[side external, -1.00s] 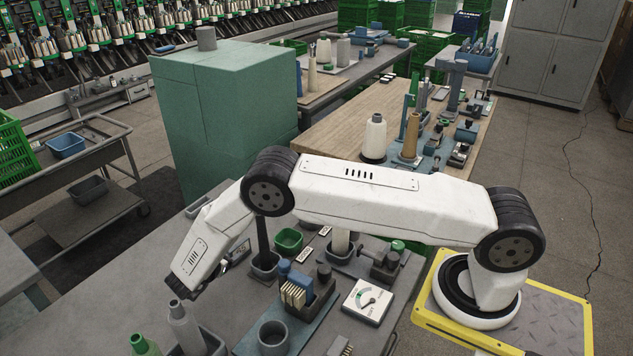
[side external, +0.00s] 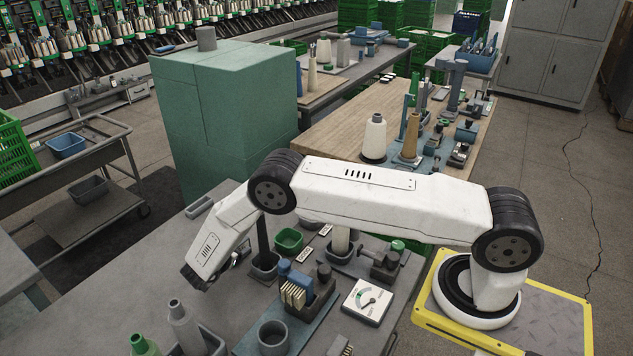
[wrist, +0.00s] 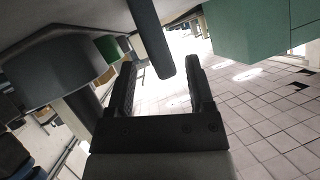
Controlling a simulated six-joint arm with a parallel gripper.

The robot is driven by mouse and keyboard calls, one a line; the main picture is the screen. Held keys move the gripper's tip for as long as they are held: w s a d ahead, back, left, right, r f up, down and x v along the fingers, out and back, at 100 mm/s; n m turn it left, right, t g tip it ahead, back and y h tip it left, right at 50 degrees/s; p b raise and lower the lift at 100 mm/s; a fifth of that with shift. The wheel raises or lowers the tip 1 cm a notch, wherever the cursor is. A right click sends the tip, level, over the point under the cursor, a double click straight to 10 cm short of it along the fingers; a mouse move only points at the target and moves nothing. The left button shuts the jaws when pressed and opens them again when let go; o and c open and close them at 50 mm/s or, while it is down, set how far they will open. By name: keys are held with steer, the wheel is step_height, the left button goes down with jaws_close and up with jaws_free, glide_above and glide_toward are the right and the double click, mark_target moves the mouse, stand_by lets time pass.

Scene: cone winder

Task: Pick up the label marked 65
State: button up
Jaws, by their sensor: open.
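My gripper (side external: 238,259) is low over the grey bench, left of a dark upright post (side external: 262,238) in a grey cup. In the wrist view my gripper (wrist: 162,64) has its two dark fingers apart. The post (wrist: 150,35) appears between them in that picture; I cannot tell its distance from the fingers. Two small pale plates (side external: 308,255) (side external: 325,230) lie near the green bin, but their marks are too small to read. No label marked 65 can be made out in either view.
A green bin (side external: 289,240) stands right of the post. A holder with tan cards (side external: 293,295), a round grey cup (side external: 272,338) and a dial gauge (side external: 367,301) are nearer the front. Grey and green bottles (side external: 184,325) stand at front left. Bare bench lies left of my gripper.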

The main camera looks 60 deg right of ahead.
stand_by(0.3)
jaws_close()
steer(key=shift+r, duration=0.15)
step_height(320, 180, up, 10)
stand_by(0.9)
stand_by(0.5)
